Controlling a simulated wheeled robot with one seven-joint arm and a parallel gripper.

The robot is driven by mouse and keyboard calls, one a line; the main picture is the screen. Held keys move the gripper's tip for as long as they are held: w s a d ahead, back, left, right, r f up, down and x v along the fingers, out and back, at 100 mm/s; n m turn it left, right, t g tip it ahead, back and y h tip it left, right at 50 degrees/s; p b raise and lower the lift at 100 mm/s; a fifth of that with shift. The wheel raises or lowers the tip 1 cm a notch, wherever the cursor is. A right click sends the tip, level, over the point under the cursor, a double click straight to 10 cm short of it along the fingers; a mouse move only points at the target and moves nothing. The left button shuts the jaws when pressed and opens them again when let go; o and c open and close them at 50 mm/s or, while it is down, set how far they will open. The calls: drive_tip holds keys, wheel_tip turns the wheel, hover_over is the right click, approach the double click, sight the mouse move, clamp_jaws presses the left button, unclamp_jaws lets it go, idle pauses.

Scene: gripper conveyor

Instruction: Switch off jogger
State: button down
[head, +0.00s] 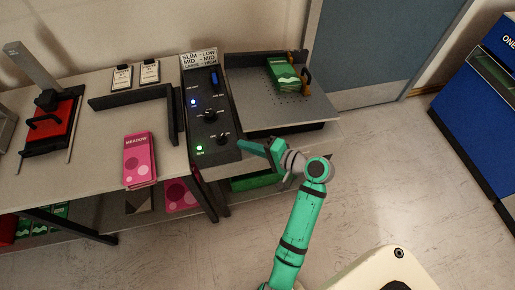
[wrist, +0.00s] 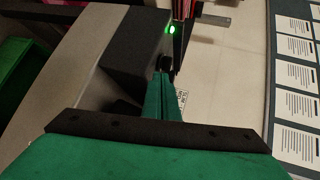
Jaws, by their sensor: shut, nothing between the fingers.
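The dark control panel (head: 226,156) stands between the table and the perforated jogger plate (head: 255,117). It has a blue switch (head: 214,78), a lit blue lamp (head: 193,101), two dark knobs, an upper one (head: 210,115) and a lower one (head: 222,138), and a lit green lamp (head: 199,149). The green lamp also glows in the wrist view (wrist: 171,29). My gripper (head: 249,146) is shut and empty, by the panel's lower right edge. In the wrist view its fingertips (wrist: 165,82) point at the dark panel near a knob; contact cannot be told.
A green pack (head: 283,74) sits on the jogger plate by orange-brown stops. A pink pack (head: 139,158) lies on the table, left of the panel, near a dark angled fence (head: 130,97). A red-based press (head: 55,120) stands farther left. The floor on the right is clear.

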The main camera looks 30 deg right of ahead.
sight(224, 136)
drive_tip(key=x, duration=0.2)
drive_tip(key=r+x, duration=0.1)
drive_tip(key=x, duration=0.2)
drive_tip(key=shift+w+a, duration=0.25)
drive_tip(key=shift+w, duration=0.15)
drive_tip(key=shift+w, duration=0.1)
